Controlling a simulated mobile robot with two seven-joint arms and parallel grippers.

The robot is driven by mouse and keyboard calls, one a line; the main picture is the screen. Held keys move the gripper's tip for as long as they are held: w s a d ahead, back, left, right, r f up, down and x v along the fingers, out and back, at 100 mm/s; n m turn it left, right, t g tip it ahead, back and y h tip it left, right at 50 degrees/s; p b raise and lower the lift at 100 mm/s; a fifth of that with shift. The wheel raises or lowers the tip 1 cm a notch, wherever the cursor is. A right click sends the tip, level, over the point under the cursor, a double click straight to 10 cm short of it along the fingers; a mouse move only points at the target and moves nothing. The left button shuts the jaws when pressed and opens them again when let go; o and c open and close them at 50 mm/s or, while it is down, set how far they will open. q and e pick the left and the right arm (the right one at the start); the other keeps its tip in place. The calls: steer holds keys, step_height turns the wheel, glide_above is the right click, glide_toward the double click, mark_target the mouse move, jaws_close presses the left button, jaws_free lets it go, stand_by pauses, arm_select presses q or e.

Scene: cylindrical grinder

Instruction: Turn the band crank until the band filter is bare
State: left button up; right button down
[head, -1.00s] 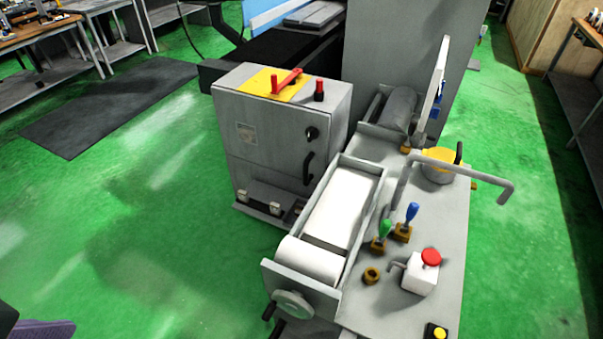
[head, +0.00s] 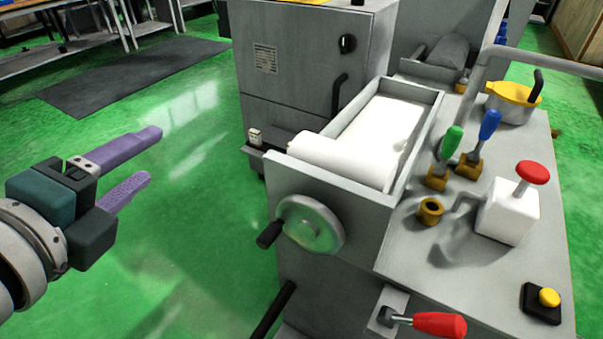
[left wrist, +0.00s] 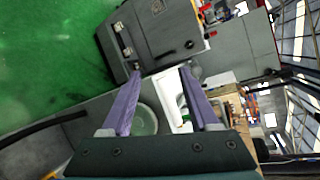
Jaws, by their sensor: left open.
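The band crank (head: 311,224) is a grey disc on the front wall of the band tray, with a black handle (head: 270,234) at its lower left. The band filter (head: 375,130) is a white sheet in the grey tray, with a white roll (head: 338,160) at the near end. White covers the tray floor that I can see. My left gripper (head: 155,160) is open and empty, left of the crank and apart from it. In the left wrist view its purple fingers (left wrist: 158,82) frame the tray, and the crank disc (left wrist: 145,119) shows between them.
A grey cabinet (head: 290,80) stands behind the tray. A red-handled lever (head: 438,324) sticks out below. Open green floor lies left.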

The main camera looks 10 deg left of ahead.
arm_select(q)
step_height(320, 180, down, 13)
steer(key=w+d+m+t+h+b, duration=0.1)
steer(key=d+m+t+h+b, duration=0.15)
steer(key=m+b, duration=0.65)
steer(key=m+h+b, duration=0.5)
steer(key=m+b, duration=0.2)
steer(key=b, duration=0.5)
glide_toward(261, 246)
steer(key=x, duration=0.3)
steer(key=b+x, duration=0.1)
steer(key=x, duration=0.8)
steer(key=shift+w+f, duration=0.1)
steer(key=shift+w, duration=0.1)
arm_select(e)
step_height(261, 246, down, 25)
arm_select(q)
jaws_close()
arm_select(e)
steer(key=shift+f, duration=0.1)
